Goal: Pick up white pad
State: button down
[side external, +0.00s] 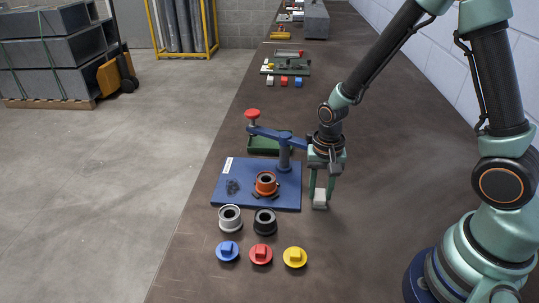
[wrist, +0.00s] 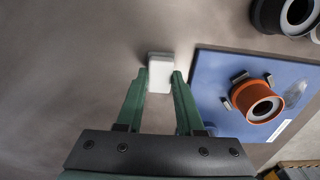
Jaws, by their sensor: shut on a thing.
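The white pad (side external: 319,199) is a small white block at the right of the blue plate, between my gripper's fingertips. My gripper (side external: 321,196) points down, with its two green fingers shut on the pad. In the wrist view the pad (wrist: 160,73) sits between the tips of my gripper (wrist: 160,80), one finger on each side. I cannot tell whether the pad touches the table or is slightly above it.
The blue plate (side external: 225,190) with an orange ring (side external: 266,184) and a blue lever press (side external: 284,150) stands just left. Grey (side external: 230,218) and black (side external: 265,222) rings and blue (side external: 227,251), red (side external: 261,254) and yellow (side external: 295,257) caps lie in front. Table to the right is clear.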

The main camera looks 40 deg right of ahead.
aim_at(320, 194)
notch_tip(320, 194, up, 20)
dwell(0.5)
